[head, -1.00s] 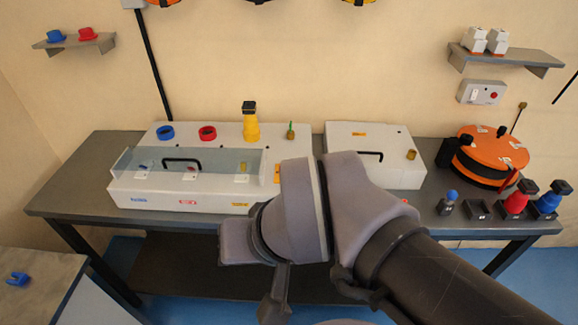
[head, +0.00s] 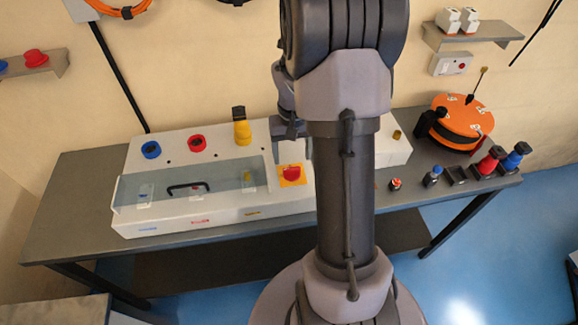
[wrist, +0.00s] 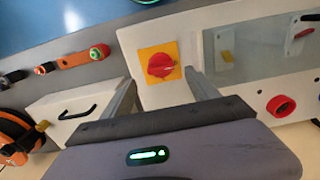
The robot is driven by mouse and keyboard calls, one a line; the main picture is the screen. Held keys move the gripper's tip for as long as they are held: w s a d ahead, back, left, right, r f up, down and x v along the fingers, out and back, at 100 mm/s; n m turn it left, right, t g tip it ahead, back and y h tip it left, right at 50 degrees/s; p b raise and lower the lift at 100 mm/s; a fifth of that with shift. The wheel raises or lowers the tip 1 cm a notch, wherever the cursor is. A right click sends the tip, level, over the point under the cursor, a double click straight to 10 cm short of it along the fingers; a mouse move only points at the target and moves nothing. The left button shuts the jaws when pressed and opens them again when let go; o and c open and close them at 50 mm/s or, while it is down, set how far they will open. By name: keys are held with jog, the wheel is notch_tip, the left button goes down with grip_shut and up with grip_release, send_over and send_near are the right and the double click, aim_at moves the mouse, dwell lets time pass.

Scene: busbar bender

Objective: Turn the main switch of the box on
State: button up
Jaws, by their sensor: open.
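The main switch is a red rotary knob (head: 291,172) on a yellow plate at the right end of the long white box (head: 190,222). In the wrist view the red knob (wrist: 161,66) sits on its yellow square plate (wrist: 172,48). My gripper (head: 291,152) is over the right part of the box, close to the switch. In the wrist view its two fingers (wrist: 160,80) are apart, one on each side of the knob, with nothing held. I cannot tell whether the fingertips touch the box, or which setting the knob is at.
The long box has a clear cover with a black handle (head: 187,187), a blue ring (head: 151,149), a red ring (head: 197,142) and a yellow connector (head: 242,130). A smaller white box (head: 393,153) and an orange reel (head: 461,121) stand right. Small connectors line the table's right front.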

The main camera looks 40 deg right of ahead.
aim_at(292, 168)
notch_tip(292, 168, down, 6)
jog(key=shift+r+b, duration=0.1)
jog(key=shift+b, duration=0.45)
